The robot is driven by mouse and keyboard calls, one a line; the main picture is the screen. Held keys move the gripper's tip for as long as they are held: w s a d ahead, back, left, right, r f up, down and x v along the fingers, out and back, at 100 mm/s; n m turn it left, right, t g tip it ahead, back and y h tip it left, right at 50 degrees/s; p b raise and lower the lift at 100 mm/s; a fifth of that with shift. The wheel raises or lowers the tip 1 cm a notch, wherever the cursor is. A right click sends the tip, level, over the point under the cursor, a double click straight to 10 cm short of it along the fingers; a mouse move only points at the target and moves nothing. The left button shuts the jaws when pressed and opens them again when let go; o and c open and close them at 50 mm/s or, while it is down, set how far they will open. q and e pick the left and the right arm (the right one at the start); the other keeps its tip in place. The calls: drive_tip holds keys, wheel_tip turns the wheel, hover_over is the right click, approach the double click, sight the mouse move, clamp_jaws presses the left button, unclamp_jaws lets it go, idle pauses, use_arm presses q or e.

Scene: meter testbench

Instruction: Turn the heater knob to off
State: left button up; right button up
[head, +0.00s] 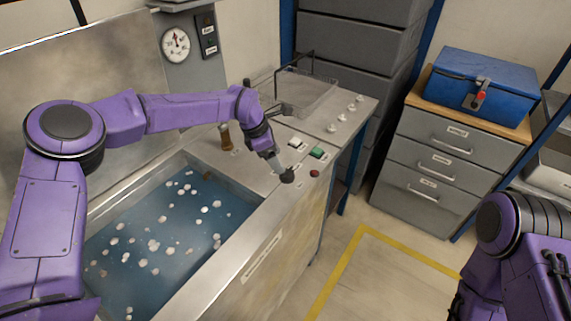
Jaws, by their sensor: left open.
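My left gripper (286,142) is open over the right-hand steel panel (258,181) of the tank bench. One dark finger is near the wire basket and the other is near the front, by the red button (314,173). Nothing shows between the fingers except the panel and a white switch (297,142). A green switch (317,152) sits just right of it. Several small pale knobs (331,128) stand in a row on the far right of the panel. I cannot tell which control is the heater knob; the gripper hides part of the panel. My right gripper is out of view.
A tank of blue water (160,232) with floating white balls lies left of the panel. A wire basket (300,90) and a brown-handled fitting (225,136) stand near the gripper. A gauge (176,45) hangs behind. Grey drawers (428,160) carry a blue box (482,88).

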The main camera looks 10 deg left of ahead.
sight(281, 178)
use_arm(q)
drive_tip(key=f, duration=0.1)
drive_tip(key=d+f+p, duration=0.1)
drive_tip(key=shift+s+d+f, duration=0.1)
drive_tip(key=shift+d+f, duration=0.2)
drive_tip(key=shift+f, duration=0.1)
drive_tip(key=f, duration=0.1)
drive_tip(key=w+f, duration=0.1)
drive_tip(key=w+d+f, duration=0.1)
drive_tip(key=shift+f+p, duration=0.35)
drive_tip(key=shift+f, duration=0.05)
drive_tip(key=shift+s+r, duration=0.2)
drive_tip(key=shift+s, duration=0.15)
drive_tip(key=shift+s+r, duration=0.1)
drive_tip(key=shift+c, duration=0.6)
drive_tip(key=c, duration=0.9)
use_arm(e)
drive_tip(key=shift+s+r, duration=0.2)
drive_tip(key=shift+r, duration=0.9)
